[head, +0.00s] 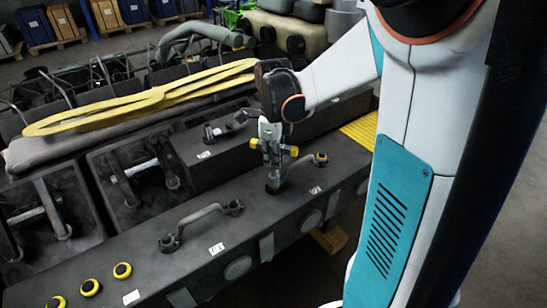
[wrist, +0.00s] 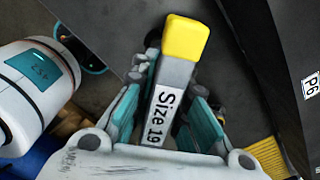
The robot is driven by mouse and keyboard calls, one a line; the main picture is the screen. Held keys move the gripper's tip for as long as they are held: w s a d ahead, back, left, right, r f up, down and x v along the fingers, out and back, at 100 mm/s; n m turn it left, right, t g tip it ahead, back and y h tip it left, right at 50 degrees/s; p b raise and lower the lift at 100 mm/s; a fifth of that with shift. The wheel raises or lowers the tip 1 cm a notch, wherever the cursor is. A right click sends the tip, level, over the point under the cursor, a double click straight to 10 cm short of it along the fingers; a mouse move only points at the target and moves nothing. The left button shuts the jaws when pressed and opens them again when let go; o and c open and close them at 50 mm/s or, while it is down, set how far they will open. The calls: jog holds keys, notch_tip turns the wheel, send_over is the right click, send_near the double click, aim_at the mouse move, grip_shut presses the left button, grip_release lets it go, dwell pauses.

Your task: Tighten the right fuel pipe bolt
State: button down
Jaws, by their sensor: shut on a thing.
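My gripper (head: 269,142) is shut on a grey tool (wrist: 170,85) marked "Size 19", which has a yellow end in the wrist view. In the head view, the tool's yellow parts (head: 292,152) stick out beside my fingers. The fingers point down, and the grey lower end under them reaches the left end of the right fuel pipe (head: 300,166) on the dark engine ledge (head: 260,208). I cannot tell whether it sits on the bolt there, which is hidden. The pipe's right end has a yellow-ringed bolt (head: 321,159). My gripper also shows in the wrist view (wrist: 165,115).
Another fuel pipe (head: 202,219) lies to the left on the ledge. Several yellow-ringed round parts (head: 122,270) stand farther left. A yellow strap (head: 140,105) lies behind across the engine. A raised block (head: 215,140) stands just behind the ledge. Open floor (head: 495,250) is at right.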

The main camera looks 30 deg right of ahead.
jog(key=m, duration=0.4)
jog(key=shift+m, duration=0.4)
